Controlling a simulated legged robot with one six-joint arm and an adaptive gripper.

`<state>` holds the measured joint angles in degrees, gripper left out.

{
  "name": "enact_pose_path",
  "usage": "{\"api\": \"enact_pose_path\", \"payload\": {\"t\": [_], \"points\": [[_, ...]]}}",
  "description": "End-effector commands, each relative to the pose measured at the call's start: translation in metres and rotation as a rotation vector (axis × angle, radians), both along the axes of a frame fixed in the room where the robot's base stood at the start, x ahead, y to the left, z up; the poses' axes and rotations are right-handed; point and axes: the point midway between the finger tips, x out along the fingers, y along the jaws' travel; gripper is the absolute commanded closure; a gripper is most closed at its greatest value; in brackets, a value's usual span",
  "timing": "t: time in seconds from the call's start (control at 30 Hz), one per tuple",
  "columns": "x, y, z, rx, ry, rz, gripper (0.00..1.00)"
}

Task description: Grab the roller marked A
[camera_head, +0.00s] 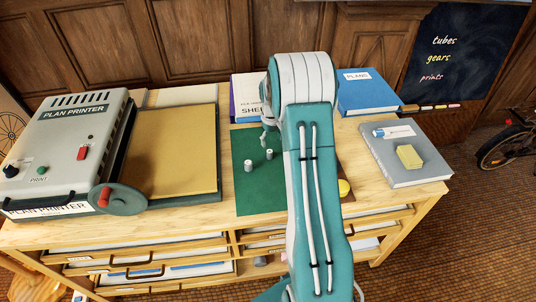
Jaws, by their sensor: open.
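Two small pale cylinders stand upright on the green mat (262,197): a left one (248,166) and a right one (269,154) a little farther back. They may be rollers, but no letter A can be read on either. My gripper (267,135) hangs just behind and above the right cylinder, apart from both cylinders. It is open and mostly hidden by my teal and white arm, which also covers the right part of the mat.
The plan printer (65,145) with its crank (118,198) and yellow board (172,145) fills the left of the wooden cabinet top. A blue PLANS book (368,95) and a grey book (405,165) with a yellow block (409,157) lie right.

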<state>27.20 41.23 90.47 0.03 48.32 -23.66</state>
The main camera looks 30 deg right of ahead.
Motion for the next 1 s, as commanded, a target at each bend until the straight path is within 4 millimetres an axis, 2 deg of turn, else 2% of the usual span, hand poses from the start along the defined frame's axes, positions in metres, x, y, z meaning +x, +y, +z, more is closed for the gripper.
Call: {"api": "enact_pose_path", "payload": {"t": [0.1, 0.33, 0.6, 0.83, 0.87, 0.9, 0.97, 1.0], "points": [[0.0, 0.001, -0.016, 0.0, 0.001, 0.001, 0.29], [0.001, 0.002, -0.031, 0.0, 0.001, 0.001, 0.29], [0.004, 0.004, -0.07, -0.001, 0.002, 0.0, 0.29], [0.004, 0.003, -0.072, -0.002, -0.001, 0.0, 0.29], [0.005, 0.003, -0.072, -0.002, -0.001, 0.0, 0.38], [0.005, 0.003, -0.072, -0.002, -0.001, 0.0, 0.56], [0.005, 0.003, -0.072, -0.002, -0.001, 0.0, 0.83], [0.005, 0.003, -0.072, -0.002, -0.001, 0.0, 1.0]]}}
